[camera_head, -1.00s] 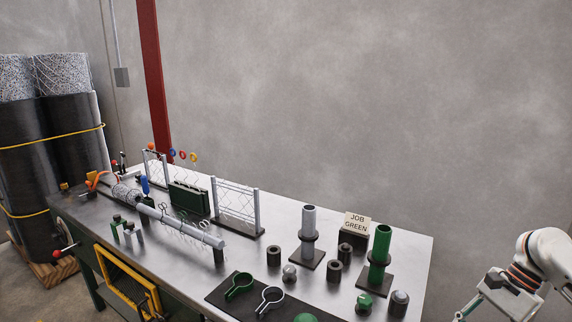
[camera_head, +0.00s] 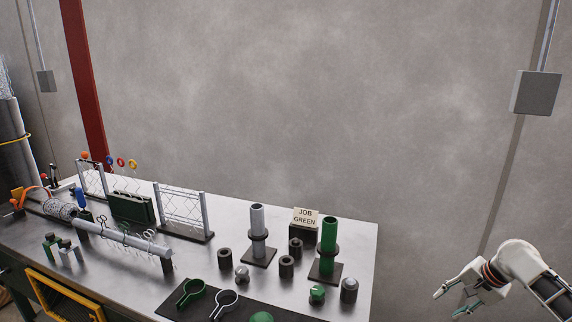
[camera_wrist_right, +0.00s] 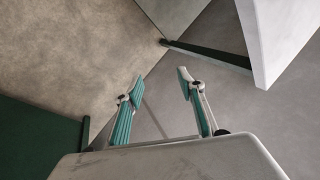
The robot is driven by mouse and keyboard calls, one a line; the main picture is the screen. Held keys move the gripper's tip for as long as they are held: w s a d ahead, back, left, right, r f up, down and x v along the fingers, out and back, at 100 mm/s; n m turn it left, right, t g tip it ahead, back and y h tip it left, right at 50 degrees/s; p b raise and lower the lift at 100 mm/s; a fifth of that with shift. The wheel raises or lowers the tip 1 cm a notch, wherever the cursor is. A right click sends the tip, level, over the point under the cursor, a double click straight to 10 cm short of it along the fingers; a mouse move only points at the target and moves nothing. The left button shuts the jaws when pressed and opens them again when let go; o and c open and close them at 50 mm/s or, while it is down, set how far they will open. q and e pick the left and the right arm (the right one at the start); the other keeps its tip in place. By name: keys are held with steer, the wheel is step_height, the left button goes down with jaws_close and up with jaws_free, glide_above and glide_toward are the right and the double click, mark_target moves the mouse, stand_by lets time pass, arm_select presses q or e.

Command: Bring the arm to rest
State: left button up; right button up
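My right gripper (camera_head: 447,305) is off the right end of the steel workbench (camera_head: 352,240), low in the head view. Its two fingers are spread apart. The right wrist view shows the same open gripper (camera_wrist_right: 160,77) with teal pads and nothing between them. It touches nothing that I can see. My left arm and gripper are not in view.
On the bench stand a green post (camera_head: 328,236), a grey post (camera_head: 258,222), a JOB GREEN sign (camera_head: 305,217) and chainlink panels (camera_head: 182,208). Loose caps and clamp rings lie near the front. Right of the bench is open space before the wall (camera_head: 440,150).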

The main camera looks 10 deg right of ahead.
steer(key=w+d+r+n+t+h, duration=0.5)
steer(key=w+d+r+n, duration=0.3)
steer(key=d, duration=0.3)
steer(key=w+r+n+t+h, duration=0.1)
steer(key=w+r+n+t, duration=0.25)
steer(key=r+n, duration=0.3)
steer(key=w+r+n+t+h, duration=0.1)
steer(key=w+r+n+t, duration=0.1)
steer(key=r+n+t, duration=0.35)
steer(key=s+a+f+g+y, duration=0.2)
steer(key=s+a+f, duration=0.2)
steer(key=a+f, duration=0.45)
steer(key=s+a+f+g+y, duration=0.15)
steer(key=s+a+f, duration=0.25)
steer(key=a+f, duration=0.5)
steer(key=s+a+f+g+y, duration=0.15)
steer(key=s+a+f, duration=0.25)
steer(key=a+f, duration=0.45)
steer(key=s+a+f+m+g+y, duration=0.1)
steer(key=s+a+f, duration=0.5)
steer(key=s+a, duration=0.4)
steer(key=s+a+f+m+g+y, duration=0.1)
steer(key=s+a+f+m+g, duration=0.1)
steer(key=s+a+f, duration=0.4)
steer(key=s+a, duration=0.5)
steer(key=s, duration=0.1)
steer(key=shift+s+a+y, duration=0.15)
steer(key=shift+y, duration=0.15)
